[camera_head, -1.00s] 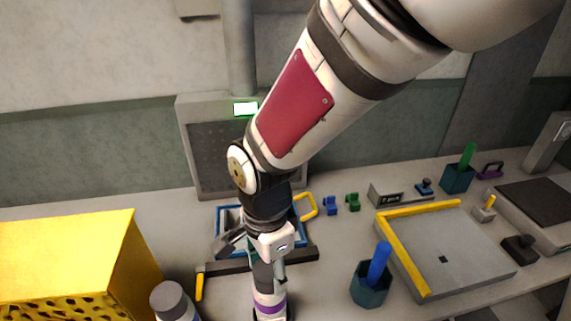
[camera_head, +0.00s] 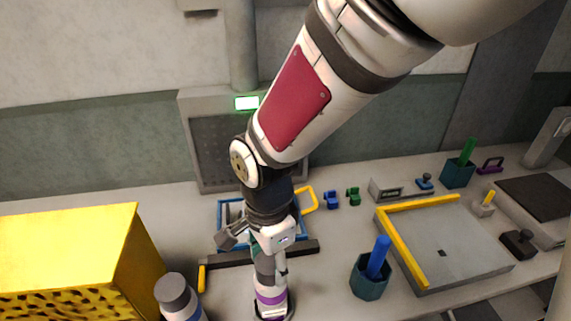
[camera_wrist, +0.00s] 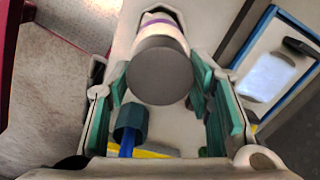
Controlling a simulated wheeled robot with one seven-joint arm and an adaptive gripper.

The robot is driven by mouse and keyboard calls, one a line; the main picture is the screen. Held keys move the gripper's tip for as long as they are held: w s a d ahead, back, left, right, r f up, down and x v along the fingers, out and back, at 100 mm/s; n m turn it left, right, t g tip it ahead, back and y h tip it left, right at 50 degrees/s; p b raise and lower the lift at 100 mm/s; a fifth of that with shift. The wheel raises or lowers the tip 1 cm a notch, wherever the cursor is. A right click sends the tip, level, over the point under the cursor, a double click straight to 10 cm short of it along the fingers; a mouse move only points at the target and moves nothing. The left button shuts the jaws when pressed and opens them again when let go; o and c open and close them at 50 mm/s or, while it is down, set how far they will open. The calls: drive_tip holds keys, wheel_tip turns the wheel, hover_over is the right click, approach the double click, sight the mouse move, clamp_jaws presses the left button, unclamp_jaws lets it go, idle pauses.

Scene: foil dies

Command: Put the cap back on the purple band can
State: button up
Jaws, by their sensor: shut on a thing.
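The purple band can (camera_head: 270,296) stands upright on the counter at the bottom middle of the head view. It is white with a purple band, and its base sits in a dark ring. A dark grey cap (camera_head: 264,266) is at the can's top, in line with it. In the wrist view the cap's round top (camera_wrist: 162,72) faces me and hides the can's mouth, with the white and purple can side (camera_wrist: 163,20) beyond. My gripper (camera_head: 270,260) points down over the can, its teal pads on either side of the cap, shut on it. Whether the cap is fully seated is hidden.
Another grey-capped can (camera_head: 177,296) stands to the left, beside a yellow box (camera_head: 70,245). A teal cup (camera_head: 369,278) with a blue handle stands to the right. A blue-framed tray (camera_head: 226,210) and a dark bar (camera_head: 303,248) lie behind.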

drive_tip(key=o, duration=0.9)
drive_tip(key=shift+o, duration=0.3)
drive_tip(key=o, duration=0.4)
drive_tip(key=shift+o, duration=0.2)
drive_tip(key=shift+r, duration=0.15)
drive_tip(key=shift+r+p, duration=2.55)
drive_tip(key=shift+r, duration=0.8)
clamp_jaws()
